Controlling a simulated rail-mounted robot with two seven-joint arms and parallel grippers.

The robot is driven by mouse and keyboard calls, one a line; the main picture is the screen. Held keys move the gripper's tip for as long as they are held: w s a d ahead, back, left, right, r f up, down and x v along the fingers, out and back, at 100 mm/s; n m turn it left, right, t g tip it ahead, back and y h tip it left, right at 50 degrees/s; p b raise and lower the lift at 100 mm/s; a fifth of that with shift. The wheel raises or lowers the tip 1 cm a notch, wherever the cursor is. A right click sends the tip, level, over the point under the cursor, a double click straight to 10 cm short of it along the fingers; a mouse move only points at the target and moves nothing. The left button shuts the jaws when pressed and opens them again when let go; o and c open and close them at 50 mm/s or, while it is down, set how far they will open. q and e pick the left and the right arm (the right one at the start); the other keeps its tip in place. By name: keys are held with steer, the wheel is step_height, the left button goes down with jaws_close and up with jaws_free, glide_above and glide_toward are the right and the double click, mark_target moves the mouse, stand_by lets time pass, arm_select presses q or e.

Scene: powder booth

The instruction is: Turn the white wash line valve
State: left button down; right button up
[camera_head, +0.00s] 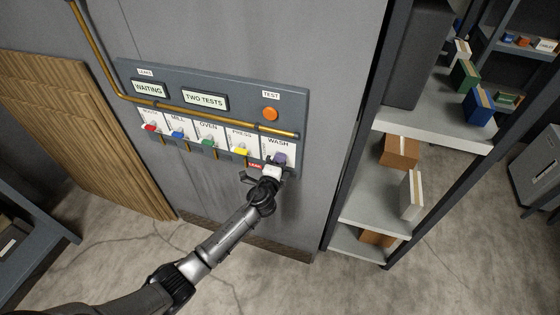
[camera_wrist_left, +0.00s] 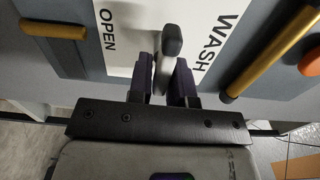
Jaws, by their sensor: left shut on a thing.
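The wash line valve is on the white plate lettered WASH (camera_head: 278,143), at the right end of the wall panel. My left gripper (camera_head: 279,159) reaches up to this plate and hides most of the valve in the head view. In the left wrist view the dark purple fingers of my left gripper (camera_wrist_left: 164,78) are shut on the lever, one on each side. My right gripper is not seen.
The panel (camera_head: 220,88) carries several other valves, including MILL, OVEN and PRESS (camera_head: 240,151), left of WASH. Signs read WAITING and TWO TESTS. An orange TEST button (camera_head: 270,114) and a yellow pipe (camera_head: 215,117) sit above. Shelves with boxes (camera_head: 400,151) stand right.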

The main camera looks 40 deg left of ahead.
arm_select(q)
steer(key=c, duration=1.2)
jaws_free()
steer(key=shift+o, duration=0.2)
steer(key=shift+s, duration=0.1)
steer(key=v, duration=1.3)
steer(key=shift+s+p, duration=0.3)
steer(key=shift+d, duration=0.1)
